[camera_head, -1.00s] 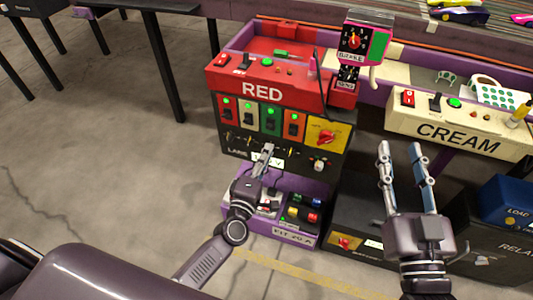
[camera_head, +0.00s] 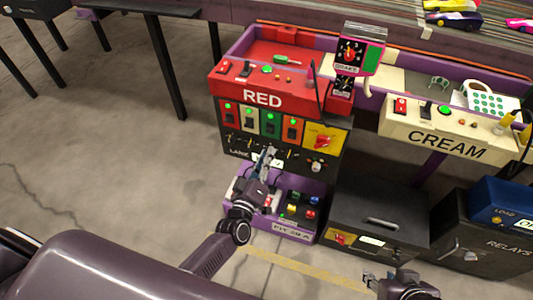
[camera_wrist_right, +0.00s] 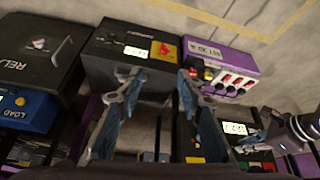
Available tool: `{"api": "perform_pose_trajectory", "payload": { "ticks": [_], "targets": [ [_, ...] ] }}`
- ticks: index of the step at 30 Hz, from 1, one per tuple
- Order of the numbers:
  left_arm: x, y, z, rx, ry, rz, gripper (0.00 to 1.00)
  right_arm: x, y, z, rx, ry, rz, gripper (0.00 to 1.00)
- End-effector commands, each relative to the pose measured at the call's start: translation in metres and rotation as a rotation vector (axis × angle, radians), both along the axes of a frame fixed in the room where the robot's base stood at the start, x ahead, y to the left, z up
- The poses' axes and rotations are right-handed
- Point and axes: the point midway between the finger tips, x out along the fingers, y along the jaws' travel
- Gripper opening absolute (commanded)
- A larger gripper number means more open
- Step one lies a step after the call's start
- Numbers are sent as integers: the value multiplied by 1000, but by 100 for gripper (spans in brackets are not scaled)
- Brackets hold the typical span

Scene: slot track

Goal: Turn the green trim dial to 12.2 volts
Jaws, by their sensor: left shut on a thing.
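A pale readout beside the fingers (camera_head: 280,163) is partly covered and too small to read. My right gripper (camera_wrist_right: 158,80) is open and empty; it also shows at the bottom of the head view (camera_head: 388,283).
The cream station (camera_head: 450,140) and a blue load box (camera_head: 505,200) are further right.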

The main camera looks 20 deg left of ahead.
Motion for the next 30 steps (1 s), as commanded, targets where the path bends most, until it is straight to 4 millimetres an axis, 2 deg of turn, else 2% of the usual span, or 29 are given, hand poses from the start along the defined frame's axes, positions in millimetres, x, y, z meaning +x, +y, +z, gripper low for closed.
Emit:
{"api": "perform_pose_trajectory", "payload": {
  "ticks": [3,7,21,22,24,26,30],
  "targets": [
    [0,0,0,35,1,-1,0,-16,-5,-4,-13,65,-5,34],
    [-1,-1,-1,60,1,-2,0,-27,-8,-7,-22,107,-8,34],
    [-1,-1,-2,70,1,-1,0,-32,-9,-9,-26,126,-10,34],
    [-1,-1,-2,70,1,-1,18,-32,-9,-9,-26,126,-10,34],
    [-1,-1,-1,70,0,0,26,-32,-9,-9,-26,126,-10,34],
    [-1,0,-1,70,0,-1,32,-32,-9,-9,-26,126,-10,34],
    [0,0,-1,70,-1,0,32,-32,-9,-9,-26,126,-10,34]
  ]
}}
